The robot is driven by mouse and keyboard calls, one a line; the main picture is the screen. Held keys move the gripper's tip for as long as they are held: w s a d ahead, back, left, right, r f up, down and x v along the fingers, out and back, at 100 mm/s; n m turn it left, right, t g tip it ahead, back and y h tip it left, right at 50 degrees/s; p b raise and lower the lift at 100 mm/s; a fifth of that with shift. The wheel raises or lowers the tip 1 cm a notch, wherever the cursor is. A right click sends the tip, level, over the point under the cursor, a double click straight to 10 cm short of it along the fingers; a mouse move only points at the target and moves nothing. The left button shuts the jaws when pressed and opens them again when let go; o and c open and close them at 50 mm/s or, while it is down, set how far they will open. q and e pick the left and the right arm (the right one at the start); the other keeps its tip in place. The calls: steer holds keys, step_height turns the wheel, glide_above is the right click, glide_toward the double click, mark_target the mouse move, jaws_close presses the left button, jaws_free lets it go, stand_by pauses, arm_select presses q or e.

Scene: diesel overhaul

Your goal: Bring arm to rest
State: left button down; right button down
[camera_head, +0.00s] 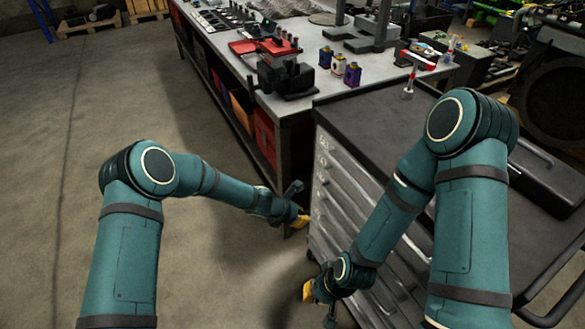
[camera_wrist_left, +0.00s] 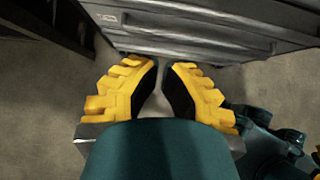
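My left arm reaches in from the left, and its gripper (camera_head: 300,221) with yellow fingers hangs low beside the front corner of the grey drawer cabinet (camera_head: 340,190). In the left wrist view its two yellow, black-padded fingers (camera_wrist_left: 163,75) stand apart with a narrow gap. Nothing shows between them. My right arm reaches down from the right across the cabinet's front. Its gripper (camera_head: 309,290) is low near the drawers, with a bit of yellow finger showing; its opening is hidden.
A black case (camera_head: 548,165) lies on the cabinet top at right. Open concrete floor (camera_head: 60,150) is at left.

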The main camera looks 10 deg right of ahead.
arm_select(q)
steer(key=s+a+m+y, duration=0.1)
steer(key=s+a+m, duration=0.8)
steer(key=s, duration=0.3)
steer(key=s+a+m+g+y, duration=0.1)
steer(key=s+a+m+y, duration=0.1)
steer(key=s+a+m, duration=0.8)
steer(key=s+m, duration=0.1)
steer(key=s, duration=0.2)
steer(key=shift+a+m+y, duration=0.3)
steer(key=shift+d+g, duration=0.1)
steer(key=shift+g, duration=0.2)
